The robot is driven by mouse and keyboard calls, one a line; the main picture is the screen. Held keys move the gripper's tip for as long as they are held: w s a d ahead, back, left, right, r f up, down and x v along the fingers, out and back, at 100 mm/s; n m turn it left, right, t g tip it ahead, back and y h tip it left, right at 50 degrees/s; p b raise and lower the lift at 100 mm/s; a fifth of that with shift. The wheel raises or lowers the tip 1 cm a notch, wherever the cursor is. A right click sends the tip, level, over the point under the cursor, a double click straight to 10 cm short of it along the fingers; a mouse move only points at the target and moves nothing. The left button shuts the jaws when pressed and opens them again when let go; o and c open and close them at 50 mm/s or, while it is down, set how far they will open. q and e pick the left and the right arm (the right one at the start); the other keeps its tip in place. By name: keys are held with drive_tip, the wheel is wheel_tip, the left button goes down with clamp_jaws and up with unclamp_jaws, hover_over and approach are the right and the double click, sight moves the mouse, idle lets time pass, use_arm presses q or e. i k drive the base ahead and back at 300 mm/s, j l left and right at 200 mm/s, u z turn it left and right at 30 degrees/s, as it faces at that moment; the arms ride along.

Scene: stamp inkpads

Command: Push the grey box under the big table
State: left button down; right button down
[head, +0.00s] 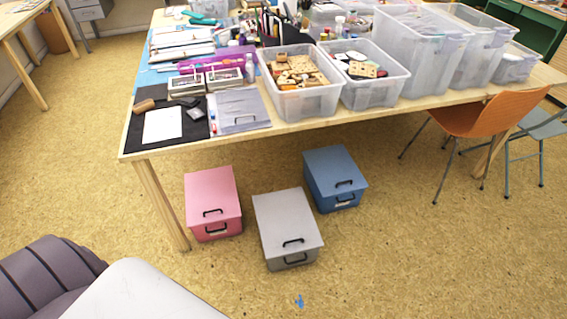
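In the head view the grey box (283,219) stands on the floor in front of the big table (330,118). It is a lidded box with black handles on its lid and front, and it sits between a pink box and a blue box. It sticks out nearer to me than both. The table's near edge passes above and behind it. Neither of my grippers shows in this view, so I cannot see their fingers.
The pink box (213,201) is left of the grey box and the blue box (335,178) is to its right and farther back. A wooden table leg (163,203) stands left of the pink box. An orange chair (480,116) is at the right. The near floor is mostly clear, with a small blue mark (299,301).

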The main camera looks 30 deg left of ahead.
sight(288, 261)
drive_tip(key=u, duration=0.9)
